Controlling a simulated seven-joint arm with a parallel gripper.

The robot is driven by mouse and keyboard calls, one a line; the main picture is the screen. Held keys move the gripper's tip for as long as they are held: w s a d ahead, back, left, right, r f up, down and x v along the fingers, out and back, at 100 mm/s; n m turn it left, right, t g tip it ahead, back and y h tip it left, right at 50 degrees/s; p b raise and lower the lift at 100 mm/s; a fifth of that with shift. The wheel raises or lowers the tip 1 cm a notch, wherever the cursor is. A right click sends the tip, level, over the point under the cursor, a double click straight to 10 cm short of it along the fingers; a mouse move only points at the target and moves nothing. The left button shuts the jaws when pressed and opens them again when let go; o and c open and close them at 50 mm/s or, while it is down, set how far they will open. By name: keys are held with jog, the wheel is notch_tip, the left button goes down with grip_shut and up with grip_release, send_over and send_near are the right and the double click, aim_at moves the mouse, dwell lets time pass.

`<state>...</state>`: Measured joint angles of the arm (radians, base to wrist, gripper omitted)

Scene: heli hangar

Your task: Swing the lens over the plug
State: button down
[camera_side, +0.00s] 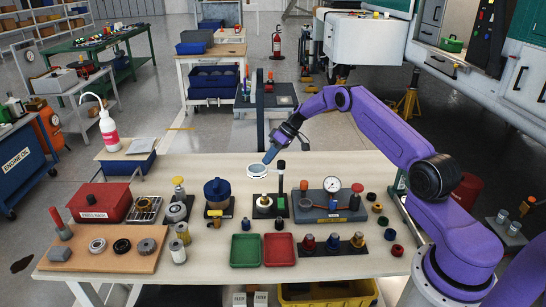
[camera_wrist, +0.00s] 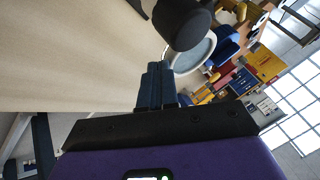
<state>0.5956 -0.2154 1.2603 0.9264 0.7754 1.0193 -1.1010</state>
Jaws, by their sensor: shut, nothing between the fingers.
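The lens (camera_side: 257,171) is a round pale disc with a white rim, held level above the table beside a dark post with a black knob (camera_side: 281,164). In the wrist view the lens (camera_wrist: 196,52) is partly hidden behind the large black knob (camera_wrist: 185,22). My gripper (camera_side: 269,157) is shut and empty, its blue fingertips pointing down beside the lens rim. The fingers (camera_wrist: 156,85) also show in the wrist view; I cannot tell whether they touch the rim. A small pale upright piece on a dark base (camera_side: 264,201), below the lens, may be the plug.
A gauge box (camera_side: 330,205) stands right of the post. A blue-topped device (camera_side: 217,192) stands to the left. Green (camera_side: 245,264) and red (camera_side: 279,262) trays lie in front, beside a dark strip of fittings (camera_side: 334,246). The tabletop behind the lens is mostly clear.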

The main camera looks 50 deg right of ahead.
aim_at(260, 171)
jog(key=shift+s+a+n+g+y, duration=0.15)
jog(key=shift+a+n+g, duration=0.15)
jog(key=shift+a+n, duration=0.3)
jog(key=shift+s+a+n+g+y, duration=0.15)
jog(key=shift+a+n+g, duration=0.2)
jog(key=shift+a, duration=0.45)
jog(key=shift+a+n+g, duration=0.4)
jog(key=shift+n+g, duration=0.05)
jog(key=shift+n, duration=0.4)
jog(key=shift+s+a, duration=0.3)
jog(key=shift+s+a+n+g, duration=0.2)
jog(key=shift+a+n+g, duration=0.15)
jog(key=shift+n, duration=0.35)
jog(key=shift+d, duration=0.1)
